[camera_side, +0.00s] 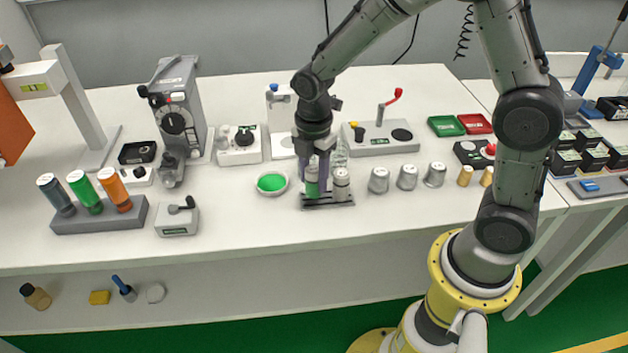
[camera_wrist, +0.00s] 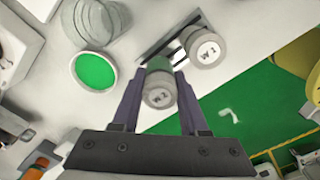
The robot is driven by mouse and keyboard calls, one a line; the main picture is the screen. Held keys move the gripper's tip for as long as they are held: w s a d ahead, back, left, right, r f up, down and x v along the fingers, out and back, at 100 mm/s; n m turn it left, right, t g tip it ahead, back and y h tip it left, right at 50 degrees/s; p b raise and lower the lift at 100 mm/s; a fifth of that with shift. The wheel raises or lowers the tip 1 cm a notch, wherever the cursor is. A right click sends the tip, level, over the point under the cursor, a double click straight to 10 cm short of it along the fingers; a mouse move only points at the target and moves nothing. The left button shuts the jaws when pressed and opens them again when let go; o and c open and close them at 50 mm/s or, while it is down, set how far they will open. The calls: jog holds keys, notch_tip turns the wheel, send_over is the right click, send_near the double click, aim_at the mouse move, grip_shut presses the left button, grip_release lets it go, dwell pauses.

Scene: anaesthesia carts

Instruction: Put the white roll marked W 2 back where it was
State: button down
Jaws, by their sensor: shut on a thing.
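The white roll marked W 2 (camera_wrist: 158,97) is between the two fingers of my gripper (camera_wrist: 159,78), which is shut on it. Its marked end faces the wrist camera, and green shows on its side. In the side view the roll (camera_side: 312,187) stands upright at the left part of a small dark rack (camera_side: 328,204), below my gripper (camera_side: 318,160). I cannot tell whether its bottom touches the rack. The white roll marked W 1 (camera_side: 341,185) stands beside it at the right of the rack; it also shows in the wrist view (camera_wrist: 203,48).
A round dish with green inside (camera_side: 271,183) is close on the left. Several silver-grey cups (camera_side: 407,177) stand to the right. A grey device with a red-tipped lever (camera_side: 381,138) is behind. The table's front strip is clear.

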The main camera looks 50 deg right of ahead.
aim_at(314, 169)
jog(key=shift+f, duration=0.75)
jog(key=shift+f, duration=0.1)
jog(key=shift+c, duration=2.1)
grip_release()
notch_tip(314, 169, up, 12)
jog(key=shift+r, duration=0.25)
jog(key=s+d+r+m+t, duration=0.1)
jog(key=s+r+m+t, duration=0.1)
jog(key=s+m, duration=0.7)
jog(key=s+d+r+m+t, duration=0.2)
jog(key=s+r+m+t, duration=0.1)
jog(key=s+m, duration=0.6)
jog(key=shift+s+r+t, duration=0.3)
jog(key=shift+s+r, duration=0.1)
jog(key=shift+s, duration=0.15)
